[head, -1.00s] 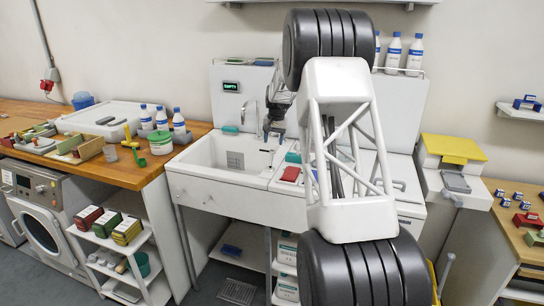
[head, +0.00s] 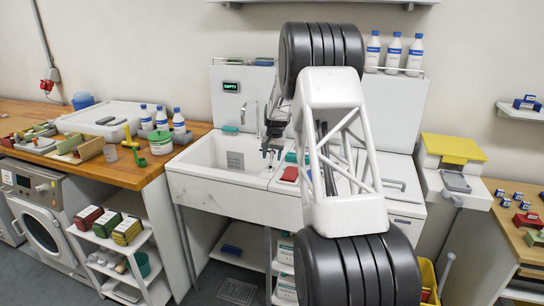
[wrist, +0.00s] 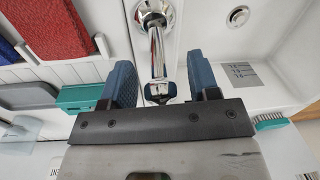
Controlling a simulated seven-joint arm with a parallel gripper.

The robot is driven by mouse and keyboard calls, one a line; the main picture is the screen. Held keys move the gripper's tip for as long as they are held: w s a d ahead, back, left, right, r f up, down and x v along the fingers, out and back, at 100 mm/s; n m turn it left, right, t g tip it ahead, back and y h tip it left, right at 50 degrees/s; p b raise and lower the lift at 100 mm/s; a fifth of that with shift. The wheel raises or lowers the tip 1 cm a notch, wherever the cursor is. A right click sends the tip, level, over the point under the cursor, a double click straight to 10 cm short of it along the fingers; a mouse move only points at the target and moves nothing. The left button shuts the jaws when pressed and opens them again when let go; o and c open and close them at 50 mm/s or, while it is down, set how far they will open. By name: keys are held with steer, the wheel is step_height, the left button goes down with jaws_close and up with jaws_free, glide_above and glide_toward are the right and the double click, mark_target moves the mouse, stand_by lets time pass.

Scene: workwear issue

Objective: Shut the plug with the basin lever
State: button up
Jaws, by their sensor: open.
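The white basin (head: 205,171) is set in the counter, and its inside also shows at the right of the wrist view (wrist: 290,65). A chrome lever (wrist: 157,45) with a round base and dark tip stands on the rim beside the basin. My gripper (wrist: 160,82) is open, with one blue finger on each side of the lever's tip end. A gap shows between the lever and each finger. In the head view my gripper (head: 271,148) is low over the basin's right rim. A round metal fitting (wrist: 237,16) is in the basin; whether it is the plug is unclear.
A display (head: 232,87) on the back panel reads EMPTY. A chrome tap (head: 244,114) stands behind the basin. A teal brush (wrist: 270,121) lies near the basin's back edge. Red cloth (wrist: 50,28) and a teal item (wrist: 80,97) lie on the other side of my gripper.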

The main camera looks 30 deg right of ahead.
steer(key=shift+c, duration=0.3)
jaws_close()
